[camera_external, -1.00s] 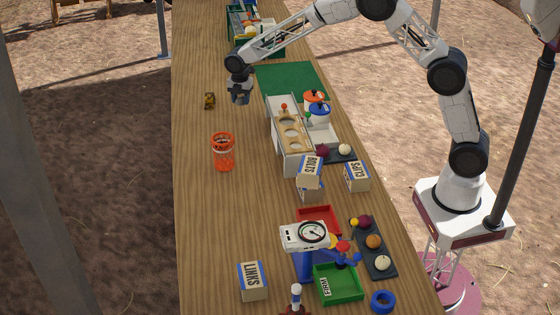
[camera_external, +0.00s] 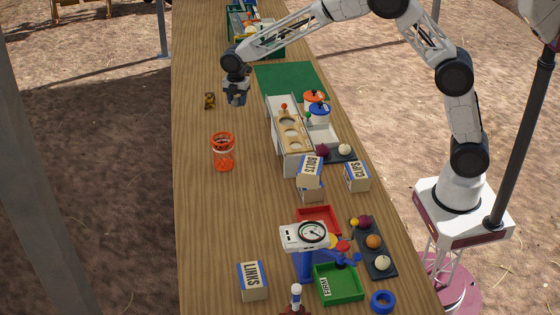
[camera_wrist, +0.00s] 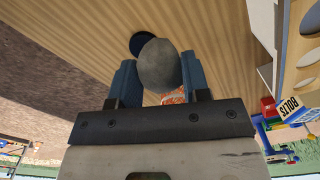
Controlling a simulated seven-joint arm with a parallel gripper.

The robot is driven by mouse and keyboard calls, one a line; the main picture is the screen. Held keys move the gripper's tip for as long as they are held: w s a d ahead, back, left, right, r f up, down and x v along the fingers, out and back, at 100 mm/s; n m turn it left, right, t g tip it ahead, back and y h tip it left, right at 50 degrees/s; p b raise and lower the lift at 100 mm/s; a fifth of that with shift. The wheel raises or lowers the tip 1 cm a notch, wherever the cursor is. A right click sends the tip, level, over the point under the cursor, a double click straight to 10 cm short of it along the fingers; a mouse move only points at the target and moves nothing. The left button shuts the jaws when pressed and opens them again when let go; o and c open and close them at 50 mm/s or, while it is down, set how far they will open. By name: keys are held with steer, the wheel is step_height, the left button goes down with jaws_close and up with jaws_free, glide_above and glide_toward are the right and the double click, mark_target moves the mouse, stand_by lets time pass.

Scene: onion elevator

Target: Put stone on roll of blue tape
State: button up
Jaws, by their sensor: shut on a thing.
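My gripper (camera_external: 236,98) is over the far left part of the wooden table. In the wrist view my gripper (camera_wrist: 159,72) is shut on a smooth grey stone (camera_wrist: 159,65), which sits between its two blue fingers. The stone is too small to make out clearly in the external view. The roll of blue tape (camera_external: 382,301) lies flat at the near right edge of the table, far from my gripper. In the wrist view a dark round shape (camera_wrist: 141,42) shows partly behind the stone; I cannot tell what it is.
An orange mesh cup (camera_external: 222,153) stands on the left. A BOLTS box (camera_external: 309,180), a CLIPS box (camera_external: 357,177), a LINKS box (camera_external: 252,281), a dial scale (camera_external: 304,236), a green tray (camera_external: 338,285) and a dark tray (camera_external: 373,249) stand nearer.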

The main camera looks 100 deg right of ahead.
steer(key=w+a+r, duration=0.1)
steer(key=a, duration=2.3)
steer(key=s+a, duration=0.4)
steer(key=a, duration=0.9)
steer(key=s+a, duration=0.3)
steer(key=a, duration=1)
steer(key=s+a+f, duration=0.1)
steer(key=s+a, duration=1.4)
steer(key=s, duration=0.3)
steer(key=s+a, duration=1.5)
steer(key=s, duration=0.3)
step_height(320, 180, down, 7)
glide_above(384, 299)
steer(key=shift+f, duration=0.8)
